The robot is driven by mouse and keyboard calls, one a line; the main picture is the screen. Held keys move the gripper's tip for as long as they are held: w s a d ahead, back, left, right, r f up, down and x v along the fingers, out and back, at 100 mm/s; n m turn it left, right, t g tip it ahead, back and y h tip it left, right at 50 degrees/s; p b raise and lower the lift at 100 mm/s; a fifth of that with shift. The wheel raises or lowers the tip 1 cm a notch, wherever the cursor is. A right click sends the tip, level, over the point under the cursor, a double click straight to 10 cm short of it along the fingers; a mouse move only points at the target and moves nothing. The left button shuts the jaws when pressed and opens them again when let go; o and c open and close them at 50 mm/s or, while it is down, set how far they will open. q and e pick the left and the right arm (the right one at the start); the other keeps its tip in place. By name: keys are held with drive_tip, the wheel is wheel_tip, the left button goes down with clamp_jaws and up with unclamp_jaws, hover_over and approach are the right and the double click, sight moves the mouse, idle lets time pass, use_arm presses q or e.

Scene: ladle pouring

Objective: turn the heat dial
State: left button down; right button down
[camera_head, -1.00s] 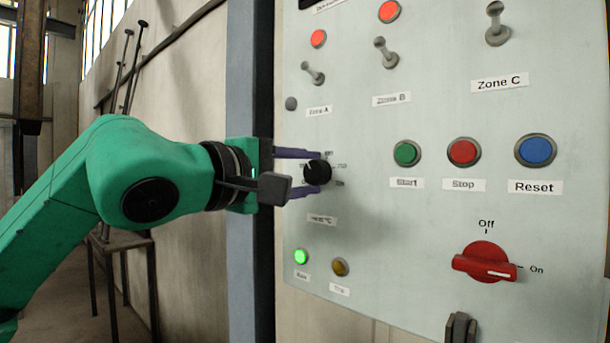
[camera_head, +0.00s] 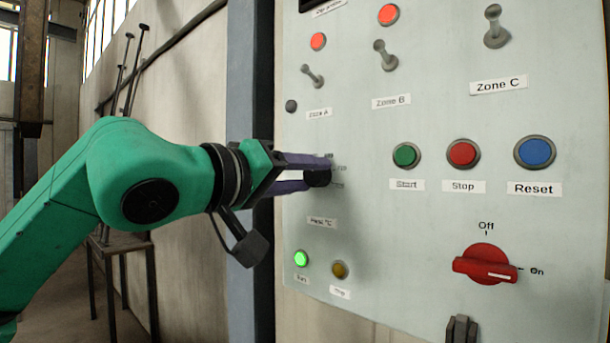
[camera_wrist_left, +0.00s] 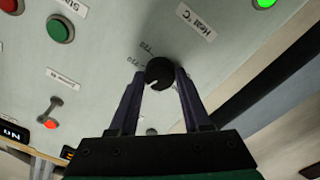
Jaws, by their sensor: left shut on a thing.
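The heat dial is a black round knob (camera_head: 318,178) on the panel's left part, above a label reading Heat °C (camera_head: 322,222). My left gripper (camera_head: 312,173) has its two purple fingers on either side of the knob and is shut on it. In the left wrist view the knob (camera_wrist_left: 159,72) sits between the fingertips (camera_wrist_left: 160,80), and a light pointer mark shows on its face. Part of the scale around it is hidden by the fingers in the head view. My right gripper is not clearly in view.
The pale panel (camera_head: 400,250) carries toggle switches, green Start (camera_head: 405,155), red Stop (camera_head: 463,154) and blue Reset (camera_head: 535,151) buttons, and a red On/Off switch (camera_head: 485,264) pointing to On. A lit green lamp (camera_head: 301,258) is below the dial. A metal stand (camera_head: 122,243) is at left.

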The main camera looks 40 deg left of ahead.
use_arm(q)
drive_tip(key=shift+m, duration=0.5)
drive_tip(key=shift+c, duration=1.8)
unclamp_jaws()
drive_tip(key=s+b, duration=0.5)
drive_tip(key=s, duration=0.9)
drive_tip(key=shift+s+d, duration=0.15)
drive_tip(key=shift+s, duration=0.1)
